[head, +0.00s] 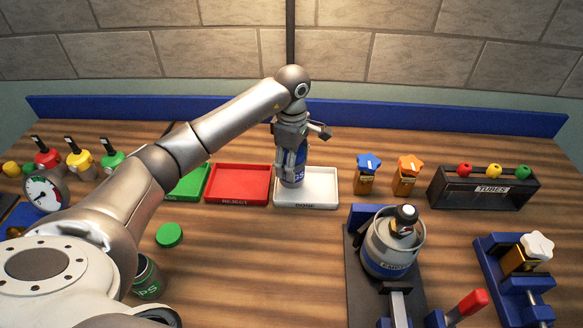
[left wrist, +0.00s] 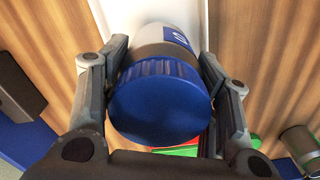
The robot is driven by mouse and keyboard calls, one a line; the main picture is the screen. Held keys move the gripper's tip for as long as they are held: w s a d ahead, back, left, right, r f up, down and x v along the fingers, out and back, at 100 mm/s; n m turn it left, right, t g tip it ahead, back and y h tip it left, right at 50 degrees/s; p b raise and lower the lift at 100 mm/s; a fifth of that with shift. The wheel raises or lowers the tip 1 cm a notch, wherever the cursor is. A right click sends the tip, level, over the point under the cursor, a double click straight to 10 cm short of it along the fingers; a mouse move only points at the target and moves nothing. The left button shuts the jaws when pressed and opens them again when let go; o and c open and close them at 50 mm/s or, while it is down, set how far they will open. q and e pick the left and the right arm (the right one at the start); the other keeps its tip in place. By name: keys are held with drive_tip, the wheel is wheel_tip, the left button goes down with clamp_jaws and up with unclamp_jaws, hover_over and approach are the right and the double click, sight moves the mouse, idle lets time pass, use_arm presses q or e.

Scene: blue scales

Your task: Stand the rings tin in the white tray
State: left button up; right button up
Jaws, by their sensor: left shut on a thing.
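In the left wrist view, the tin's ribbed blue lid (left wrist: 160,102) fills the space between the fingers. The white tray (head: 322,188) is at the middle of the table. The tin's lower end shows within the tray's outline, towards its left side. I cannot tell whether its base touches the tray floor. My right gripper is not in view.
The red tray (head: 237,182) and green tray (head: 189,183) stand left of the white one. Blue (head: 367,175) and orange (head: 408,175) knobbed pieces stand right. A grey canister (head: 390,248) stands in front right. A green tin (head: 148,280) and green lid (head: 169,235) are front left.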

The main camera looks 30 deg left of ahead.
use_arm(q)
drive_tip(key=shift+w+a+f, duration=0.2)
drive_tip(key=shift+f, duration=0.1)
wheel_tip(320, 180, down, 2)
drive_tip(key=shift+s+d+f+p, duration=0.1)
drive_tip(key=shift+p, duration=0.85)
drive_tip(key=shift+f, duration=0.3)
drive_tip(key=shift+f, duration=0.15)
drive_tip(key=shift+f+b, duration=0.15)
drive_tip(key=shift+b, duration=0.15)
drive_tip(key=o, duration=1.1)
